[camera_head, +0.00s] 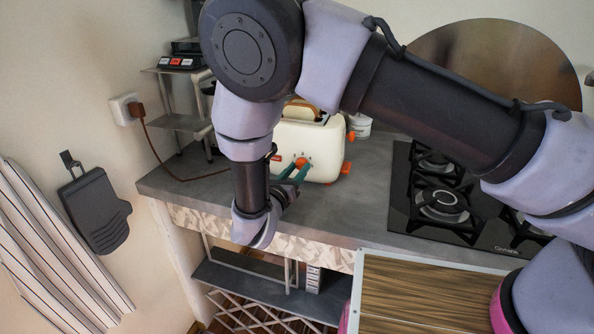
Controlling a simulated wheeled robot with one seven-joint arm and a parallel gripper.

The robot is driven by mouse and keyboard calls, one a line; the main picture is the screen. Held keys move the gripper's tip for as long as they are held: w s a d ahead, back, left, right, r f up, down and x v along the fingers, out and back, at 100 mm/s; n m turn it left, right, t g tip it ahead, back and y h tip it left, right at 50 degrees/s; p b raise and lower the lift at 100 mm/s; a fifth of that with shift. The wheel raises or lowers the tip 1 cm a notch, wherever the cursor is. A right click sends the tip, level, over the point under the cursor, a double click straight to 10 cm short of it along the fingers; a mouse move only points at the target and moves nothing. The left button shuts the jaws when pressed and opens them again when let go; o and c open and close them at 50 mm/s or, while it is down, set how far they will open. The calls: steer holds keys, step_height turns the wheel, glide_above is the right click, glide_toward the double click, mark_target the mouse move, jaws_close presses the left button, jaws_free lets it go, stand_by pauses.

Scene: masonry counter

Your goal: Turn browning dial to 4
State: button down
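A cream toaster (326,150) with orange feet stands on the grey counter, with a slice of bread (300,110) in its top slot. The browning dial (302,161) is a small orange knob low on the toaster's front face. My gripper (298,168) has teal fingers that reach in to the dial, with their tips at or just in front of it. The fingers are apart along their length. Whether they touch or grip the dial is too small to tell. My arm hides the toaster's left part, and the dial's markings cannot be read.
A black gas hob (400,205) lies to the right on the counter (350,222). A white canister (360,127) stands behind the toaster. A metal rack (180,122) stands at the back left. A brown cord (165,168) runs from the wall socket (124,109) across the counter.

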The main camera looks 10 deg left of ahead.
steer(key=shift+m, duration=0.3)
steer(key=m, duration=0.3)
steer(key=shift+m, duration=0.3)
steer(key=m, duration=0.3)
steer(key=shift+g, duration=0.3)
steer(key=m, duration=0.3)
steer(key=shift+m+y, duration=0.4)
steer(key=m, duration=0.3)
steer(key=shift+r, duration=0.1)
steer(key=m+y, duration=0.1)
steer(key=m, duration=0.6)
steer(key=shift+d, duration=0.15)
steer(key=m, duration=0.3)
steer(key=shift+m+y, duration=0.3)
steer(key=shift+m, duration=1.7)
